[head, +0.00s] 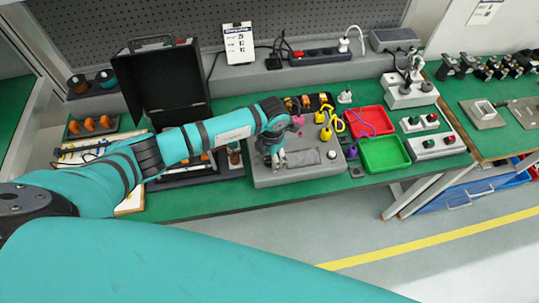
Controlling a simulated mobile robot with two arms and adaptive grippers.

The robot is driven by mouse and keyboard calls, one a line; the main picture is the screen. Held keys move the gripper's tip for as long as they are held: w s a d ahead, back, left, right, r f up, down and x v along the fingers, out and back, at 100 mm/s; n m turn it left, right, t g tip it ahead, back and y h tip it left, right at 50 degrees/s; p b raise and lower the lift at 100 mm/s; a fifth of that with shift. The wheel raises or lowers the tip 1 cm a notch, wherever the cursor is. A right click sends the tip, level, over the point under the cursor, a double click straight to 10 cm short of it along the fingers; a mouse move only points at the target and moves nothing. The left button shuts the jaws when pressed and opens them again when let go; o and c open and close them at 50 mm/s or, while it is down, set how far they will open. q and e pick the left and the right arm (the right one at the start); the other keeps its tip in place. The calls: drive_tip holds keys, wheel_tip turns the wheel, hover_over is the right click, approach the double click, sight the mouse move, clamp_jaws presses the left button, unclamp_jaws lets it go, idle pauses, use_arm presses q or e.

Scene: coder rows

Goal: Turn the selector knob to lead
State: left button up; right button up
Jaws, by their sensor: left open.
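A grey tester box (300,178) lies on the green bench, with a dark rectangular panel (303,157) on its top. A small light round part (331,155) sits at its right end; I cannot tell if it is the selector knob. My left gripper (278,162) is open, pointing down over the left part of the box. It and the wrist hide that part of the box, and I cannot tell if the fingers touch anything. The word "lead" cannot be read. My right gripper is out of view.
Behind the box are yellow-handled tools (326,132) and a dark tray of orange parts (310,102). To the right are a red tray (368,122), a green tray (385,153) and button boxes (436,146). An open black case (160,80) stands behind my left arm.

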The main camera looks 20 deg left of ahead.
use_arm(q)
clamp_jaws()
drive_tip(key=shift+f+m+b, duration=0.2)
drive_tip(key=shift+m+b, duration=0.8)
drive_tip(key=shift+b, duration=0.15)
drive_tip(key=m+b, duration=1.1)
drive_tip(key=b, duration=0.1)
drive_tip(key=shift+h+b, duration=0.3)
drive_tip(key=shift+b, duration=0.1)
drive_tip(key=shift+s+r+m+b, duration=0.1)
drive_tip(key=shift+r+m+b, duration=0.1)
drive_tip(key=shift+m+b, duration=1.25)
unclamp_jaws()
